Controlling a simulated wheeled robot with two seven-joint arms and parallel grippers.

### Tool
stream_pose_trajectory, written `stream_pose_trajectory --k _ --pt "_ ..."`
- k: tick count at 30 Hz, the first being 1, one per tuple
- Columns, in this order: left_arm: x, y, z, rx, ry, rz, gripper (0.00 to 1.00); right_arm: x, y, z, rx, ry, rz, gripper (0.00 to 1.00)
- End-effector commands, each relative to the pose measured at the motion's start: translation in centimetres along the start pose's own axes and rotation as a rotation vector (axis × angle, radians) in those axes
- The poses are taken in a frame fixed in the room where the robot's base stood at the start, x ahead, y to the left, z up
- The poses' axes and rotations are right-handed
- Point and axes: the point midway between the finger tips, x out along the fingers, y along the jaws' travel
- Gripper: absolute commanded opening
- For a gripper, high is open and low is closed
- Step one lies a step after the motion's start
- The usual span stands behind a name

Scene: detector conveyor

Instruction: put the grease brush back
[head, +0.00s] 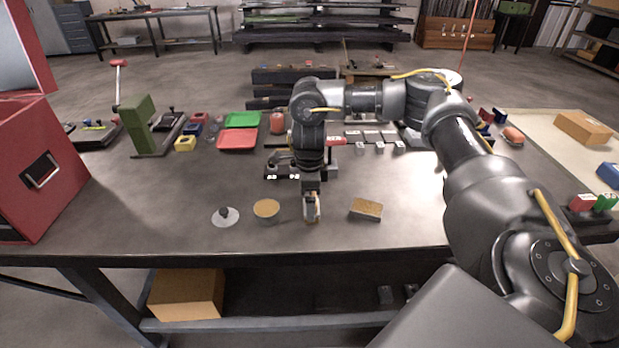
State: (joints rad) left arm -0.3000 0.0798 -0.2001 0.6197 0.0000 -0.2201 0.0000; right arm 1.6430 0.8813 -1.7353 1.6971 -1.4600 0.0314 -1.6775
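My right arm comes in from the right, and its gripper (311,208) points straight down over the front middle of the table. A small pale and tan shape shows between its fingers; I cannot tell whether it is the grease brush or part of the fingers. An open round tin (266,209) with a tan fill, perhaps grease, stands just left of the gripper. A grey disc-shaped lid with a dark knob (225,216) lies left of the tin. A tan-topped block (367,209) lies right of the gripper. No grease brush can be clearly made out. My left gripper is out of view.
A dark low fixture (283,171) stands just behind the gripper. Green (243,120) and red (237,139) trays lie farther back. A green lever press (143,125) stands at the left, near a red cabinet (45,170). The table's front left is clear.

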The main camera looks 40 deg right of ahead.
Motion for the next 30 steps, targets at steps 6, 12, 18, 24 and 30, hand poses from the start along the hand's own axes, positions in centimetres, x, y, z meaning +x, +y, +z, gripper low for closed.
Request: stream_pose_trajectory --k 6,12,18,24,30 --pt "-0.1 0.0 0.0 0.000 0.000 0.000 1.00 -4.6 -0.1 0.1 -0.001 -0.003 -0.007 0.99" --pt "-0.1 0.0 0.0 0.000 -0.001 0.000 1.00 -8.2 -0.1 0.1 -0.001 -0.002 -0.005 0.99" --pt "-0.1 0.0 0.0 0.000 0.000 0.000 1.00 -10.1 0.0 0.0 0.000 0.000 -0.001 0.99" --pt "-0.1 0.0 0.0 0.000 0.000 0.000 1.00 -10.6 0.0 0.0 0.000 0.000 0.000 0.99" --pt "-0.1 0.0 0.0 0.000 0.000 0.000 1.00 -10.6 0.0 0.0 0.000 0.000 0.000 0.99"
